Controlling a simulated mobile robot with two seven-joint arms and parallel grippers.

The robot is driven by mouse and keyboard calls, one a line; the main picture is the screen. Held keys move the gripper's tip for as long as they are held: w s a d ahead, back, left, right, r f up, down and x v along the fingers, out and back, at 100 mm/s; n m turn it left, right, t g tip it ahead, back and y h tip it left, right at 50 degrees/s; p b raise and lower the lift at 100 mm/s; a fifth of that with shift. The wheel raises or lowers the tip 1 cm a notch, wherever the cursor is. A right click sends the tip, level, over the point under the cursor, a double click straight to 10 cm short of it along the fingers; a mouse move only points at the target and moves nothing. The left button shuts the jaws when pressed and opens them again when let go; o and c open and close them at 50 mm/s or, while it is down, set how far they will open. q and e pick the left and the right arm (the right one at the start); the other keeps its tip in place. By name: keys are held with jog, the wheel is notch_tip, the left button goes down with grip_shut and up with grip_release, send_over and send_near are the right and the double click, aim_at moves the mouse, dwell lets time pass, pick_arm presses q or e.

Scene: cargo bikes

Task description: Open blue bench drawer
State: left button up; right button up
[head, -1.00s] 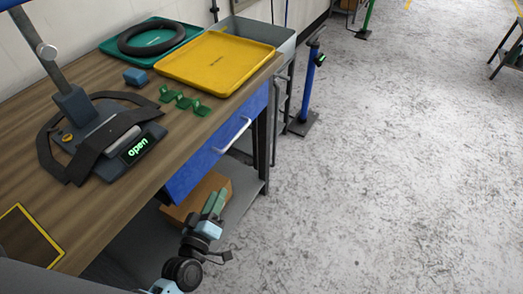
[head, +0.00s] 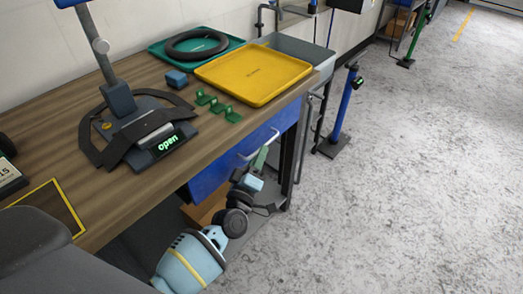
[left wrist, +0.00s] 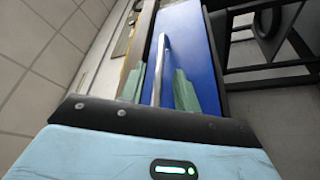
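The blue drawer (head: 212,174) sits under the front edge of the wooden bench (head: 160,187) and looks shut. Its pale bar handle (head: 258,146) is on the drawer front. In the left wrist view the blue drawer front (left wrist: 190,38) fills the top middle and the handle (left wrist: 160,70) runs up from between my fingers. My left gripper (head: 260,158) is at the handle. In the left wrist view its green fingers (left wrist: 160,88) stand apart, one on each side of the handle, with gaps showing. My right gripper is not in view.
On the bench are a yellow tray (head: 252,77), a green tray with a black ring (head: 198,43), green hooks (head: 218,105), a blue block (head: 176,78) and a stand with an "open" display (head: 167,145). A blue post (head: 343,110) stands to the right. Open floor lies beyond.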

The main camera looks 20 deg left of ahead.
pick_arm(q)
jog(key=shift+x, duration=1.1)
grip_shut()
